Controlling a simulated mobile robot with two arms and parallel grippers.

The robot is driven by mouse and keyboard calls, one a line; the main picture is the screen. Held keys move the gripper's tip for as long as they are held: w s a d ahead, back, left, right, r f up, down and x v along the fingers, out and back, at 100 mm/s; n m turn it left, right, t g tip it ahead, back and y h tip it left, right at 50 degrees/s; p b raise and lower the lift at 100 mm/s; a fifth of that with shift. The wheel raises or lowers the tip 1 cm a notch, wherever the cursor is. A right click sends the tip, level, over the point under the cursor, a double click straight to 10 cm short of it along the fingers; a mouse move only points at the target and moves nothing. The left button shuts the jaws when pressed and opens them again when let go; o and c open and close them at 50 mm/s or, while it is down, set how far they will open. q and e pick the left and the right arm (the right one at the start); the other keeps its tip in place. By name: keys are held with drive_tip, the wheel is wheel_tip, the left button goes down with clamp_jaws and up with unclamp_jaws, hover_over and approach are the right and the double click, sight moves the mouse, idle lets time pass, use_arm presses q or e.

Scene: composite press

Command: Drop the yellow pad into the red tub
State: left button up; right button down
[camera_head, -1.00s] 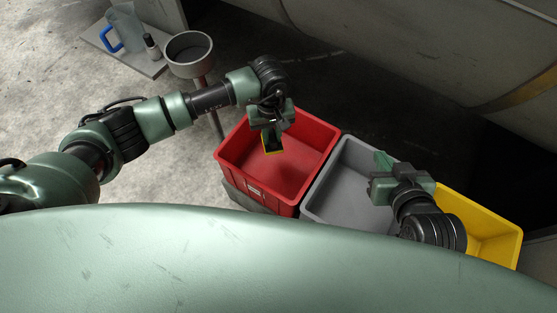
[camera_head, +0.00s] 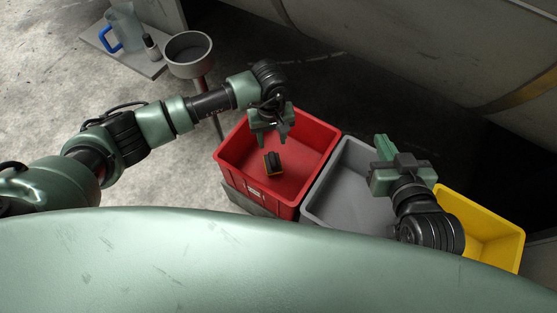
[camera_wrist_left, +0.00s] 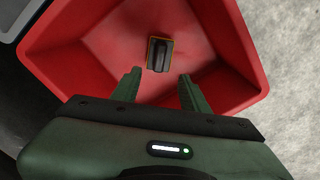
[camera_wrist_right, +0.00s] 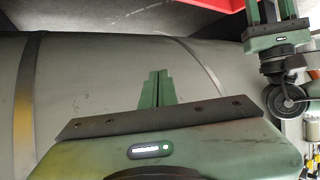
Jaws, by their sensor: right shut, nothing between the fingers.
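The yellow pad (camera_head: 273,163), with a dark grip block on its back and a yellow rim, is inside the red tub (camera_head: 318,137), below my left gripper (camera_head: 268,139). I cannot tell whether it touches the tub floor. In the left wrist view the pad (camera_wrist_left: 160,54) shows beyond the fingertips, apart from them, within the walls of the red tub (camera_wrist_left: 65,50). My left gripper (camera_wrist_left: 159,76) is open and empty. My right gripper (camera_head: 383,147) is shut and empty over the grey tub; its closed fingers also show in the right wrist view (camera_wrist_right: 158,75).
The grey tub (camera_head: 335,187) stands right of the red one, and the yellow tub (camera_head: 485,233) is further right. A round metal funnel (camera_head: 188,53) on a stand and a board with a blue-handled jug (camera_head: 123,28) and small bottle (camera_head: 151,46) are at the upper left.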

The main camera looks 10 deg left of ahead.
use_arm(q)
drive_tip(key=shift+r, duration=0.1)
wheel_tip(320, 180, up, 8)
drive_tip(key=p, duration=0.2)
drive_tip(key=shift+f, duration=0.2)
use_arm(e)
drive_tip(key=s+d+f+g+h, duration=0.1)
drive_tip(key=s+d+f+g, duration=0.1)
drive_tip(key=s+f+g, duration=0.2)
wheel_tip(320, 180, down, 2)
drive_tip(key=s, duration=0.2)
drive_tip(key=shift+s+d+g+h, duration=0.3)
drive_tip(key=shift+s+d+g, duration=0.05)
drive_tip(key=shift+g, duration=0.05)
drive_tip(key=shift+f, duration=0.15)
